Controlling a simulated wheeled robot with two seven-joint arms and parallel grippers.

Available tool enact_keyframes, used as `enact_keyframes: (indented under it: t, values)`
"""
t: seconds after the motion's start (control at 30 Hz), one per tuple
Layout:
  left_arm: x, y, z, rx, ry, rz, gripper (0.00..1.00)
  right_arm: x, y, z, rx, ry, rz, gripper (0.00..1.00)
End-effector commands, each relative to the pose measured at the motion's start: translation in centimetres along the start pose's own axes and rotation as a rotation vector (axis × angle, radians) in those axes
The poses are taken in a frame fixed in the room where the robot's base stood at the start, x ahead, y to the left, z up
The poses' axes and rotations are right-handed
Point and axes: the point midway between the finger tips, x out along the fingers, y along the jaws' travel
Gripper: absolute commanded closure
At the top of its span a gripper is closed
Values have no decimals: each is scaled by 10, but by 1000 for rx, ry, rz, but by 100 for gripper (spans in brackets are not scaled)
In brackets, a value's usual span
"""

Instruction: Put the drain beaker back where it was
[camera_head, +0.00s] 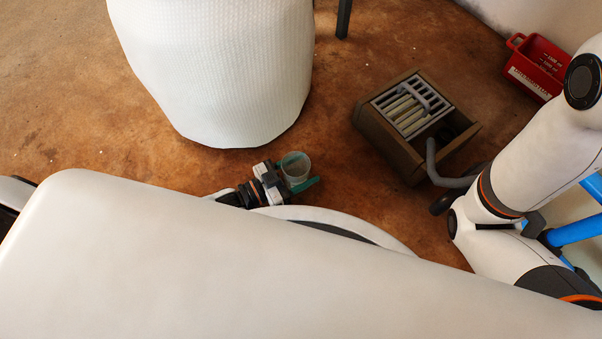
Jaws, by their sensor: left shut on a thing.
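The drain beaker (296,168) is a small clear cup. It shows just above the edge of my own white body, near the middle of the camera_head view. My left gripper (298,172) has its green fingers on either side of the beaker and is shut on it. The beaker looks roughly upright, with its round opening facing up. My body hides most of the left arm and whatever lies right below the beaker. My right gripper does not show clearly; only links of my right arm are seen at the right.
A brown box with a slatted grey rack (411,104) and a grey hose (452,181) stands right of the beaker. A red container (538,68) is at the upper right. A large white textured round object (215,70) stands behind. Brown floor lies between them.

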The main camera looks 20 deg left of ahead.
Motion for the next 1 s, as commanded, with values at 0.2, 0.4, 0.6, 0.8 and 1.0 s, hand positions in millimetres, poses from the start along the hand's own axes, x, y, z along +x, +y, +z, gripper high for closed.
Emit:
enact_keyframes:
  t: [0.2, 0.4, 0.6, 0.8, 1.0]
  values:
    - [0, 0, -2, 0, -2, 0, 72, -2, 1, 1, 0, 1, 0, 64]
    - [0, 0, -6, 1, -2, 0, 72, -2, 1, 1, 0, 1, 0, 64]
    - [0, 0, -5, 1, -1, 0, 20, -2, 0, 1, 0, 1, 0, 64]
    - [0, 0, -5, 0, -1, 0, 20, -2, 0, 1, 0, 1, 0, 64]
    - [-14, 0, 0, -1, 5, 1, 20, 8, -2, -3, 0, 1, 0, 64]
